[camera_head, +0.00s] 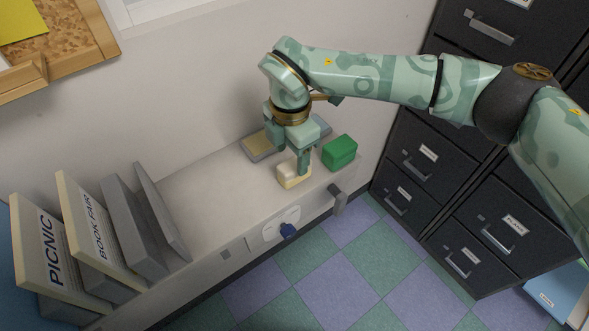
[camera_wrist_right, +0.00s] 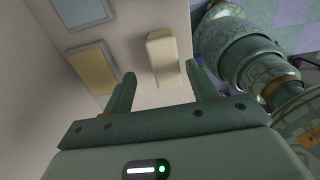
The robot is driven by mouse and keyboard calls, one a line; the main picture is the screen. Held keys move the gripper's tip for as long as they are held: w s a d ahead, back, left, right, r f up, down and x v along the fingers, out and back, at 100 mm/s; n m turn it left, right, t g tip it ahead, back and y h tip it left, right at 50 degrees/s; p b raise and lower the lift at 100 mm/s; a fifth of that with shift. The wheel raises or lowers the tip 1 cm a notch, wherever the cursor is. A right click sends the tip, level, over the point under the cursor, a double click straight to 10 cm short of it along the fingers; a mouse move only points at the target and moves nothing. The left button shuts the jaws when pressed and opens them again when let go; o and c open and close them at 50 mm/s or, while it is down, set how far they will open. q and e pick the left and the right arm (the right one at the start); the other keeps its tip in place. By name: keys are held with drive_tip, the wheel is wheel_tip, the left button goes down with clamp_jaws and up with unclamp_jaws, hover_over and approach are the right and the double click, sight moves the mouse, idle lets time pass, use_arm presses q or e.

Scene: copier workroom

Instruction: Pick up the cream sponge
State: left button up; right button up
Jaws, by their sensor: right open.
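The cream sponge (camera_head: 289,180) lies near the front of the pale counter top (camera_head: 190,185). It also shows in the right wrist view (camera_wrist_right: 162,52), ahead of the fingers and roughly between their lines. My right gripper (camera_head: 289,160) is open and hangs over the sponge, pointing down; one finger covers part of it in the head view. In the right wrist view the gap between the fingers (camera_wrist_right: 161,80) is empty, and the sponge appears beyond the tips. I cannot tell if a finger touches it. My left gripper is not in view.
A green block (camera_head: 340,151) stands close right of the sponge. A yellow-topped pad (camera_head: 257,145) and a grey-blue pad (camera_head: 321,124) lie behind. Upright signs (camera_head: 97,230) stand at the left. Dark filing cabinets (camera_head: 480,190) are at right. The counter between signs and sponge is clear.

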sight(294, 163)
drive_tip(key=f, duration=0.3)
drive_tip(key=f+b, duration=0.1)
drive_tip(key=f, duration=0.1)
drive_tip(key=shift+s+d, duration=0.2)
drive_tip(key=shift+d, duration=0.15)
drive_tip(key=c, duration=1.1)
drive_tip(key=shift+r, duration=0.15)
drive_tip(key=shift+r, duration=0.25)
wheel_tip(294, 163, up, 3)
drive_tip(key=shift+f+p, duration=0.15)
drive_tip(key=shift+p, duration=0.3)
drive_tip(key=s+r, duration=0.3)
drive_tip(key=s, duration=0.1)
drive_tip(key=s+r+p, duration=0.1)
drive_tip(key=s+r, duration=0.2)
drive_tip(key=s, duration=0.2)
drive_tip(key=s+r+p, duration=0.1)
drive_tip(key=s+r, duration=0.2)
drive_tip(key=s, duration=0.2)
drive_tip(key=shift+r, duration=0.3)
